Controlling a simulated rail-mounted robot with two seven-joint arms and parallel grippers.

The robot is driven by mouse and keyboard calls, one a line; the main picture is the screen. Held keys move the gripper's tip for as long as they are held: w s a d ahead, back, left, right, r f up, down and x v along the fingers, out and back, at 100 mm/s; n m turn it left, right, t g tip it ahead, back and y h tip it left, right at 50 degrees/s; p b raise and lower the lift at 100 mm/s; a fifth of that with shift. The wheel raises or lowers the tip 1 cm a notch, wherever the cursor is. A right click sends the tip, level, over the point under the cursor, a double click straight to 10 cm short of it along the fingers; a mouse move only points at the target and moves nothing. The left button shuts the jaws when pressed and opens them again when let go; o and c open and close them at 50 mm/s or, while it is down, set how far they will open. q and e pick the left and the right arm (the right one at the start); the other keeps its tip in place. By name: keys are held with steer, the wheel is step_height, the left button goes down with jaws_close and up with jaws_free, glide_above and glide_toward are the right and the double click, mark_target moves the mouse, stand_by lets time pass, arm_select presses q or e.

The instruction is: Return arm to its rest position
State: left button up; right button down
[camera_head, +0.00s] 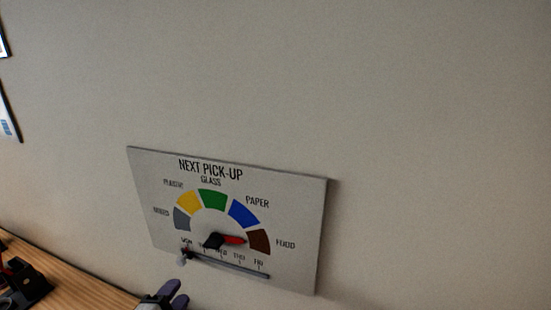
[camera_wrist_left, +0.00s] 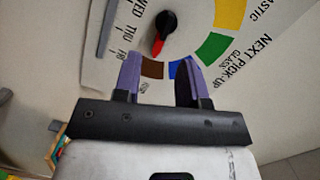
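My left gripper (camera_head: 176,291) shows at the bottom edge of the head view, below the lower left part of the sign board. In the left wrist view its two purple fingers (camera_wrist_left: 160,62) stand apart with nothing between them, in front of the board. The white "NEXT PICK-UP" board (camera_head: 300,200) is on the wall. Its dial pointer (camera_head: 232,240), red with a black hub, points towards the brown FOOD segment (camera_head: 259,241). The pointer also shows in the left wrist view (camera_wrist_left: 166,24), beyond the fingertips. My right gripper is in neither view.
A slider rail (camera_head: 230,268) runs under the weekday letters, with a dark marker (camera_head: 187,254) near MON. A wooden surface (camera_head: 75,282) lies at the lower left, with a dark object with some red (camera_head: 22,285) on it. The wall (camera_head: 430,130) is bare right of the board.

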arm_select(q)
steer(key=s+a+r+n+g+y+p, duration=0.1)
steer(key=s+a+n+g+y, duration=0.35)
steer(key=n, duration=0.45)
steer(key=s+d+f+n+g+p, duration=0.1)
steer(key=s+d+f+g+p, duration=0.1)
steer(key=s, duration=0.8)
steer(key=s+d+f+n+g+h+p, duration=0.1)
steer(key=s+d+f+n+g+p, duration=0.1)
steer(key=s+f, duration=0.5)
steer(key=s+d+f+n+g+h+p, duration=0.1)
steer(key=s+d+f+n+g+p, duration=0.1)
steer(key=s, duration=1.1)
step_height(320, 180, down, 3)
steer(key=d+g+p, duration=0.1)
steer(key=g+p, duration=0.1)
steer(key=p, duration=0.1)
steer(key=shift+s+d+f+g, duration=0.15)
steer(key=shift+s+d+g, duration=0.1)
steer(key=shift+d+g, duration=0.1)
